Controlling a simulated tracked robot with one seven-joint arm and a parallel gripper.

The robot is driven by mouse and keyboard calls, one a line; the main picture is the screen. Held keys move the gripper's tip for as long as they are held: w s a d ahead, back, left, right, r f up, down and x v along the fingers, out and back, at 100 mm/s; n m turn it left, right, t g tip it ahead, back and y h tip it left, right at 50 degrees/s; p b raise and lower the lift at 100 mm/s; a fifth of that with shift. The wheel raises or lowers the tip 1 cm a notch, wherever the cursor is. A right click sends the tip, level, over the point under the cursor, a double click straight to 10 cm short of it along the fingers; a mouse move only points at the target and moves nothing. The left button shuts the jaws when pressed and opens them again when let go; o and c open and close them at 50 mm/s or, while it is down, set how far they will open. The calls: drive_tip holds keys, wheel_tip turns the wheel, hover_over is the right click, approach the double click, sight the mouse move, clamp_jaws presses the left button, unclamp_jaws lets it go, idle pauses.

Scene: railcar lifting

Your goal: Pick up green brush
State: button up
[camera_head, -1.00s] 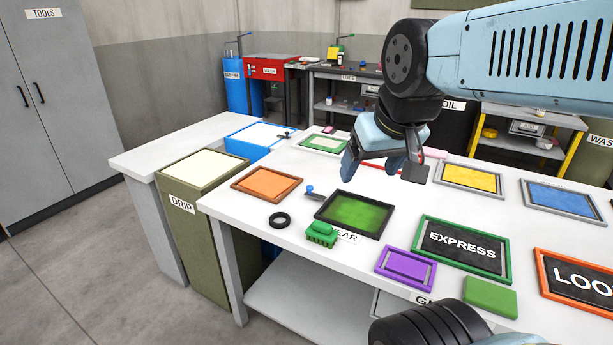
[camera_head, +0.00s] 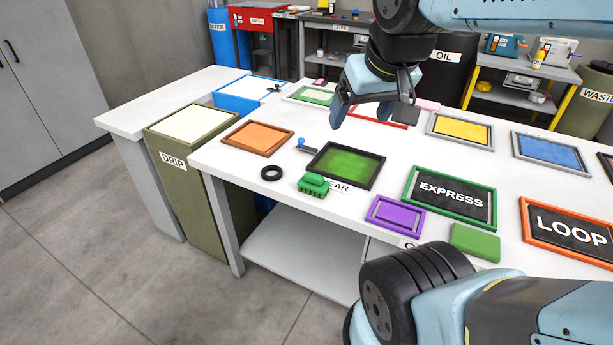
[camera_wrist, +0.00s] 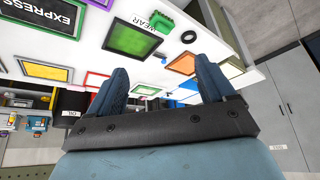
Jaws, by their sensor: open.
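The green brush (camera_head: 314,185) sits on the white table near its front edge, just in front of the dark-framed green tray (camera_head: 346,165). It has a raised green grip on top. My gripper (camera_head: 342,112) is open and empty, above the back part of the table, behind the green tray and away from the brush. In the wrist view, my gripper (camera_wrist: 160,80) shows its two fingers spread apart with nothing between them. The green brush (camera_wrist: 163,19) also shows there near the top, beside the green tray.
A black ring (camera_head: 271,173) and a blue-knobbed tool (camera_head: 305,146) lie close to the brush. A purple frame (camera_head: 395,215), a green block (camera_head: 475,242) and the EXPRESS board (camera_head: 451,197) lie to its right. The olive DRIP bin (camera_head: 172,161) stands left of the table.

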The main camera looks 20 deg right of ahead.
drive_tip(key=w+f+n+g, duration=0.35)
drive_tip(key=w+f, duration=0.25)
drive_tip(key=w, duration=0.7)
drive_tip(key=n+g, duration=0.2)
drive_tip(key=n, duration=0.4)
hover_over(314, 175)
wheel_tip(314, 175, down, 14)
drive_tip(key=shift+m, duration=0.25)
drive_tip(key=f, duration=0.7)
drive_tip(key=shift+w+f, duration=0.35)
drive_tip(key=shift+s+f, duration=0.15)
drive_tip(key=shift+f, duration=1.35)
drive_tip(key=shift+s+f, duration=0.15)
drive_tip(key=shift+f, duration=1.3)
drive_tip(key=c, duration=1.3)
drive_tip(key=shift+r, duration=0.15)
